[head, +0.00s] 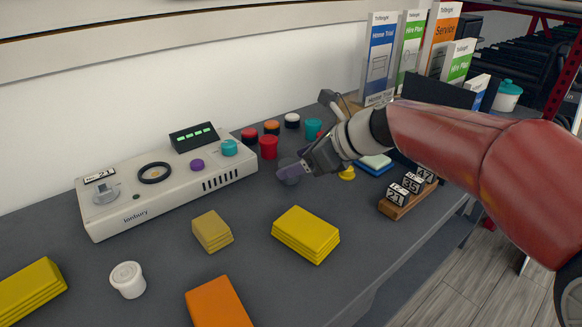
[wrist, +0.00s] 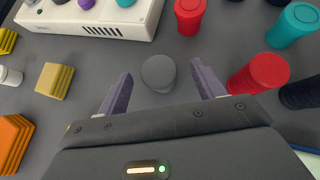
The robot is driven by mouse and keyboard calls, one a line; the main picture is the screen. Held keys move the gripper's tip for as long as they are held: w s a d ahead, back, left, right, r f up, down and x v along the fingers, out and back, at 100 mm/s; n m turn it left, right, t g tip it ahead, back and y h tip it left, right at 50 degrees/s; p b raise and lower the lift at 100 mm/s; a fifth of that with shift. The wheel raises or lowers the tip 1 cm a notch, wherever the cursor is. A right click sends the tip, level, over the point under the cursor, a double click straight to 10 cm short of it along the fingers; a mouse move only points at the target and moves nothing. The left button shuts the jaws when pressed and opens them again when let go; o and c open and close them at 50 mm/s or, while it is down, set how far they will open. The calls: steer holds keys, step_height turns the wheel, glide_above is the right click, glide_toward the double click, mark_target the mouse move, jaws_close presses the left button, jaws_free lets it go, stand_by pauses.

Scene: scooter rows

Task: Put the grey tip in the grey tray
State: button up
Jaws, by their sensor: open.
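The grey tip (wrist: 158,74) is a small round grey piece on the dark tabletop, in the wrist view between the fingers of my gripper (wrist: 162,72). The fingers are purple, apart, and show a gap on each side of it; I cannot tell how far above the table they are. In the head view my gripper (head: 297,171) is low over the table, right of the white console, and partly hides the grey tip (head: 289,164). I cannot make out a grey tray in either view.
The white console (head: 165,185) stands behind left. Red cups (head: 268,148) and a teal cup (head: 313,128) stand near my gripper. Yellow blocks (head: 305,234), an orange block (head: 218,303) and a white jar (head: 127,279) lie in front. Numbered cubes (head: 413,183) sit at right.

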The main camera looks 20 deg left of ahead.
mark_target(290, 163)
steer(key=x, duration=0.4)
steer(key=shift+s+a+f, duration=0.1)
steer(key=shift+a, duration=0.1)
steer(key=shift+c, duration=0.3)
steer(key=c, duration=1.1)
